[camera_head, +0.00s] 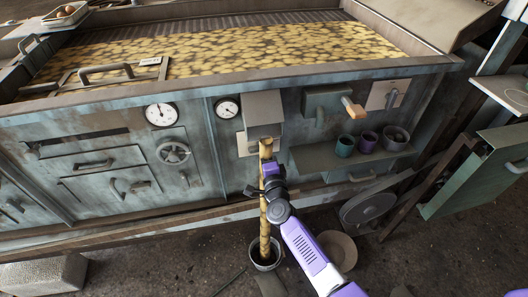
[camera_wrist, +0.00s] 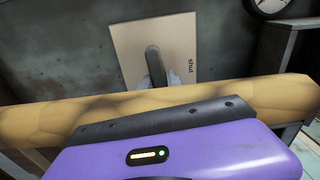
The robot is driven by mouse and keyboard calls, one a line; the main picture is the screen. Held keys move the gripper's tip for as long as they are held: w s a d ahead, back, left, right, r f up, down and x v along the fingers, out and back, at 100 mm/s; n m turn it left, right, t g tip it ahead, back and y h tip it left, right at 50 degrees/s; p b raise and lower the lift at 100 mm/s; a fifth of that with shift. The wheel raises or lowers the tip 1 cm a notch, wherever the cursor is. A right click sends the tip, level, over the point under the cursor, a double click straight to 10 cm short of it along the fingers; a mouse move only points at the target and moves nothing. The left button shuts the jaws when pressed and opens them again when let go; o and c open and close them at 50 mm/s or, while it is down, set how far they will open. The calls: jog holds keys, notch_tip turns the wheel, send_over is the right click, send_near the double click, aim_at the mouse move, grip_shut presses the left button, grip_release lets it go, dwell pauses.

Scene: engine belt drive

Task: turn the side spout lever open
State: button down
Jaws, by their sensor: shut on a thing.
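The side spout lever (camera_wrist: 152,56) is a dark grey handle on a tan plate (camera_wrist: 125,48) marked "shut", seen past a yellow-brown column in the wrist view. The plate also shows in the head view (camera_head: 243,145), under the grey spout box (camera_head: 263,106). The patterned column (camera_head: 265,232) looks like a stream of the yellow chunks, running from the spout to a dark pot (camera_head: 265,256) on the floor. My gripper (camera_wrist: 160,82) is shut on the lever's end, with pale fingertips on either side. The column hides most of the fingers and the lever's end.
A large trough (camera_head: 230,50) of yellow chunks spans the back. A shelf (camera_head: 330,157) with several cups is to the right, below a wooden-handled lever (camera_head: 352,106). Gauges (camera_head: 160,114) are on the panel. A concrete block (camera_head: 45,274) lies at the lower left.

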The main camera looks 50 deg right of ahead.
jog(key=shift+f+m, duration=0.1)
jog(key=shift+m, duration=0.5)
jog(key=c, duration=1.3)
grip_release()
jog(key=shift+p+v, duration=0.35)
jog(key=shift+v, duration=3.6)
